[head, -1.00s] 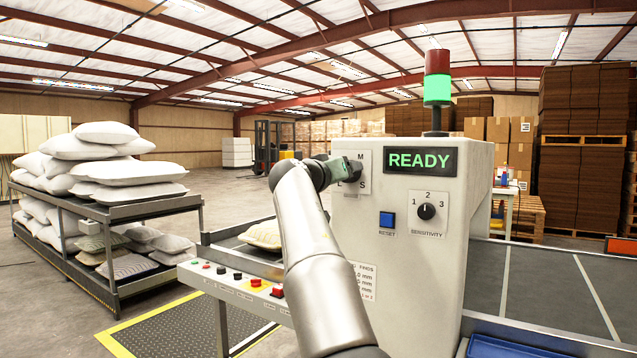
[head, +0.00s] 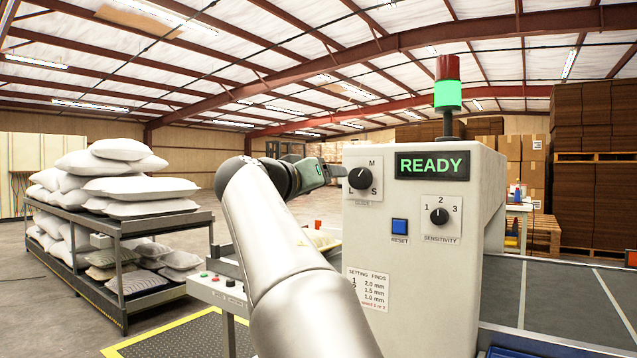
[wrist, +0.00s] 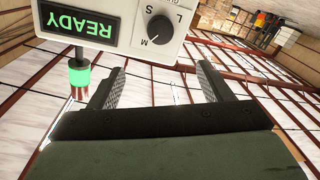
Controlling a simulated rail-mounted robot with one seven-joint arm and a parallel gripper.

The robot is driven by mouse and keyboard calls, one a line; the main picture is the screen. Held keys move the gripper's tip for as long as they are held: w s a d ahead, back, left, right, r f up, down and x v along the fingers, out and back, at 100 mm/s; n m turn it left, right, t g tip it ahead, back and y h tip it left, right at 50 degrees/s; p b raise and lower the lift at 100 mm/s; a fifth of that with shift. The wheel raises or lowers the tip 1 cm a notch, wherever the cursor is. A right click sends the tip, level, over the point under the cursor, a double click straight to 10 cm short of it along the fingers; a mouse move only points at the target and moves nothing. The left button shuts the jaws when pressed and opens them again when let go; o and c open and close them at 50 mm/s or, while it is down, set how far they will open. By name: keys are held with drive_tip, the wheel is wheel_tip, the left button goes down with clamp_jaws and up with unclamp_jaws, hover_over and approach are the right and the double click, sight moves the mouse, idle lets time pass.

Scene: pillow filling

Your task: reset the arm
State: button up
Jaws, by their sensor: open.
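My gripper (head: 335,171) is at the upper left edge of the white machine's front, beside the guide knob (head: 361,179) with its S, M and L marks. In the wrist view the two fingers of my gripper (wrist: 165,85) stand apart with nothing between them. The knob (wrist: 159,30) shows beyond the fingers there, its pointer towards M, and is not held. My arm reaches up from the bottom of the head view.
The machine (head: 415,260) has a lit READY display (head: 432,165), a blue reset button (head: 399,227), a sensitivity knob (head: 438,216) and a green-lit lamp (head: 447,95). A pillow rack (head: 120,235) stands left. A grey conveyor (head: 575,300) runs right.

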drive_tip(key=shift+d, duration=0.1)
drive_tip(key=s+d+f+n+g+y+p, duration=0.1)
drive_tip(key=s+d+f+g+y+p, duration=0.2)
drive_tip(key=d+p, duration=0.35)
drive_tip(key=s+d+f+n+g+y+p, duration=0.1)
drive_tip(key=s+d+f+g+p, duration=0.15)
drive_tip(key=d+f+p, duration=0.4)
drive_tip(key=s+a+f+g+y+p, duration=0.1)
drive_tip(key=s+f+g+y+p, duration=0.1)
drive_tip(key=s+p, duration=0.5)
drive_tip(key=s+a+f+g+y+p, duration=0.2)
drive_tip(key=s+p, duration=0.4)
drive_tip(key=s, duration=0.8)
drive_tip(key=s+a+f+n+g+y+p, duration=0.1)
drive_tip(key=s+f+g+y+p, duration=0.1)
drive_tip(key=s+f+g+p, duration=0.2)
drive_tip(key=s+p, duration=0.3)
drive_tip(key=s, duration=0.3)
drive_tip(key=shift+s+a+f+g+p, duration=0.25)
drive_tip(key=shift+s+f+g+p, duration=0.1)
drive_tip(key=shift+c, duration=0.2)
